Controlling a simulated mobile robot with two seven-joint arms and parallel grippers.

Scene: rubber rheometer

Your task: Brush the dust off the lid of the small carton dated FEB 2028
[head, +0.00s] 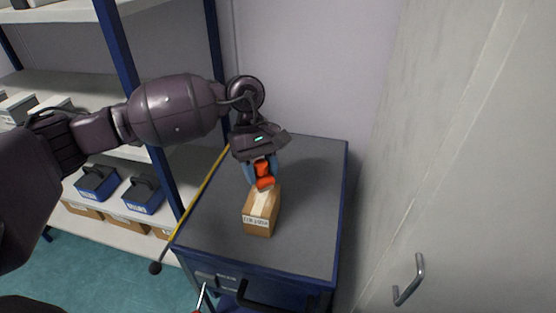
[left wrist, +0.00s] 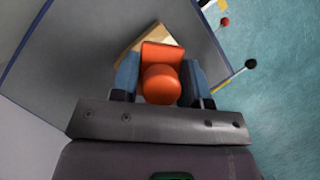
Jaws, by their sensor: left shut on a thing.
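The small carton (head: 259,222) stands on the grey top of a blue cabinet. It is tan, with a white label on its front; the label's print is too small to read surely. A pale patch shows on its lid. My left gripper (head: 262,178) is shut on the orange handle of a brush (head: 264,184), over the carton's far end. In the left wrist view the orange brush (left wrist: 160,80) sits between the blue fingers, with a corner of the carton (left wrist: 150,36) behind it. The bristles are hidden, so I cannot tell whether they touch the lid. My right gripper is not in view.
The cabinet top (head: 310,200) is otherwise clear. A yellow rod with a dark knob (head: 155,268) runs along its left edge. Shelves with blue bins (head: 143,194) stand left. A grey door or panel with a handle (head: 410,281) stands right.

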